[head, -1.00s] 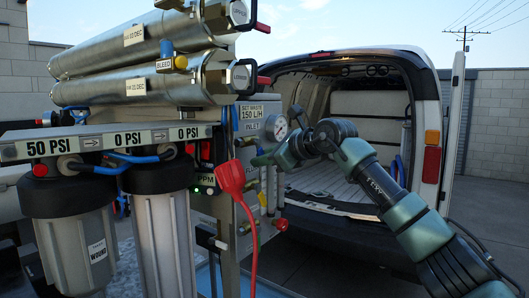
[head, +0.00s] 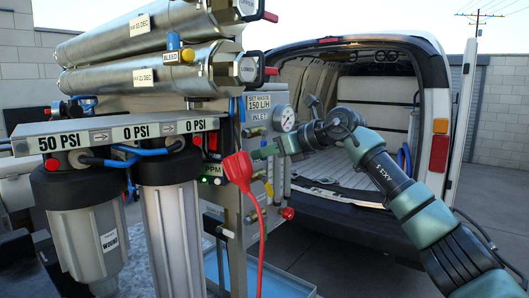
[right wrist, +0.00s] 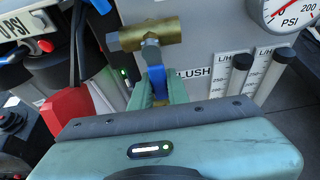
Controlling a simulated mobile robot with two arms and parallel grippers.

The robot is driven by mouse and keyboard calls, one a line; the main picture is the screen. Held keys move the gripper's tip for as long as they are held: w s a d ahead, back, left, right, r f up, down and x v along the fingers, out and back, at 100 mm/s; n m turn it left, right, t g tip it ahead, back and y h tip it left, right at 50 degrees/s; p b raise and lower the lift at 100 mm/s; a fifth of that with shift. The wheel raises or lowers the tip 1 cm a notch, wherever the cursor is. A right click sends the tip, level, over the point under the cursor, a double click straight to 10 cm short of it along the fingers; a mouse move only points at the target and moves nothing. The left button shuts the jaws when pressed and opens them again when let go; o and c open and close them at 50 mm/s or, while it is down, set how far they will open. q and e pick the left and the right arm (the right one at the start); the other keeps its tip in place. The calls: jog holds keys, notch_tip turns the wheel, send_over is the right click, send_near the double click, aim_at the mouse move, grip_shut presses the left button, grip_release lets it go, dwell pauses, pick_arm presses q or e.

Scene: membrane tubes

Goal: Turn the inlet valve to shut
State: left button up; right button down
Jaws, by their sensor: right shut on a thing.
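A brass valve (right wrist: 147,35) with a blue lever handle (right wrist: 154,66) is in front of the white panel in the right wrist view. The label beside it reads "FLUSH". The handle points from the valve body toward my gripper. My right gripper (right wrist: 158,92) is shut on this blue handle, one green finger on each side. In the head view my right gripper (head: 262,152) reaches the panel from the right, below the "INLET" label (head: 257,131). There the handle is too small and hidden to make out. My left gripper is not in view.
A pressure gauge (head: 284,118) sits just above my right gripper. A red plug (head: 237,166) with a red cable hangs close on the left. Filter housings (head: 85,235) and steel membrane tubes (head: 150,75) fill the left. A van (head: 345,165) stands open behind.

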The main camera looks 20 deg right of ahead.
jog(key=shift+f, duration=0.1)
jog(key=c, duration=1.4)
grip_release()
jog(key=shift+o, duration=0.2)
jog(key=b+v, duration=0.3)
jog(key=v, duration=0.4)
jog(key=shift+s+d+b, duration=0.25)
jog(key=shift+b, duration=0.05)
